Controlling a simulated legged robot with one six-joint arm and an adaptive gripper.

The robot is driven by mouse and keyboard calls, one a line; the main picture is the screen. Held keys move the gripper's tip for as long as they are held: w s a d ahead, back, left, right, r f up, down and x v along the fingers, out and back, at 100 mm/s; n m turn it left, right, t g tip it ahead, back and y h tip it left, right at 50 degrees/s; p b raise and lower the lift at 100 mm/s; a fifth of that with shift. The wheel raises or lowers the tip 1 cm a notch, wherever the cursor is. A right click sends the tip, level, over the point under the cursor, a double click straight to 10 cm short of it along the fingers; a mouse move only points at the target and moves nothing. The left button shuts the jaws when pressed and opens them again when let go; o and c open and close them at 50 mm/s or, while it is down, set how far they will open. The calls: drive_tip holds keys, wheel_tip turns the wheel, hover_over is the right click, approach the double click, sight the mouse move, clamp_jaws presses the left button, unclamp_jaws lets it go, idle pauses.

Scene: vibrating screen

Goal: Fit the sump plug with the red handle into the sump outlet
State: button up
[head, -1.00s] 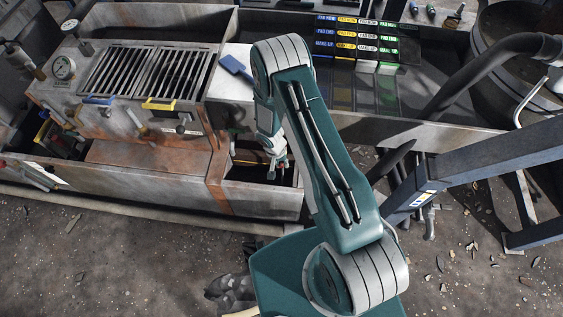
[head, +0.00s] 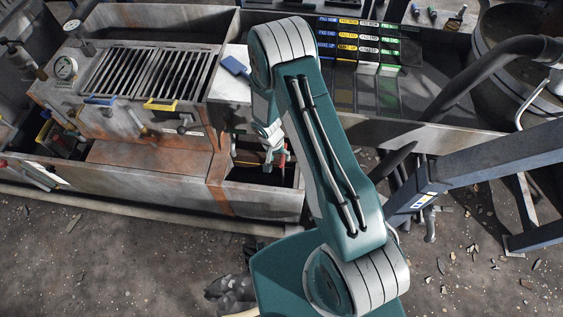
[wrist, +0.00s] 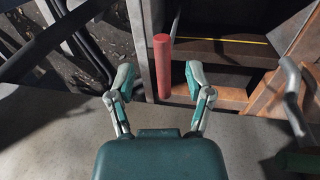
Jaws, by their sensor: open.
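The red handle (wrist: 162,66) of the sump plug stands upright in the wrist view, between the two open fingertips of my gripper (wrist: 158,80) and slightly beyond them. The fingers do not visibly touch it. The plug's body below the handle is hidden. In the head view my gripper (head: 274,160) hangs over the dark opening at the right end of the long steel trough, with a bit of red beside it. I cannot make out the sump outlet in either view.
The rusty trough wall (head: 262,200) surrounds the opening. A slatted grate (head: 150,72) with a yellow handle (head: 160,104) and a gauge (head: 64,67) are to the left. A steel beam (head: 490,163) lies to the right.

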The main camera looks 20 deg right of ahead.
drive_tip(key=r, duration=0.2)
drive_tip(key=a+r, duration=0.1)
drive_tip(key=r, duration=0.2)
drive_tip(key=shift+w+a+r, duration=0.1)
drive_tip(key=shift+w+r, duration=0.1)
drive_tip(key=shift+r, duration=0.15)
wheel_tip(320, 180, up, 26)
drive_tip(key=s+d+n+t, duration=0.2)
drive_tip(key=s+d+t, duration=0.1)
drive_tip(key=s+r+n+t+y, duration=0.2)
drive_tip(key=s+r+t, duration=0.1)
drive_tip(key=s+r, duration=1.2)
drive_tip(key=s, duration=0.2)
drive_tip(key=shift+s+d+n, duration=0.25)
drive_tip(key=shift+s+n, duration=0.05)
drive_tip(key=shift+s, duration=0.1)
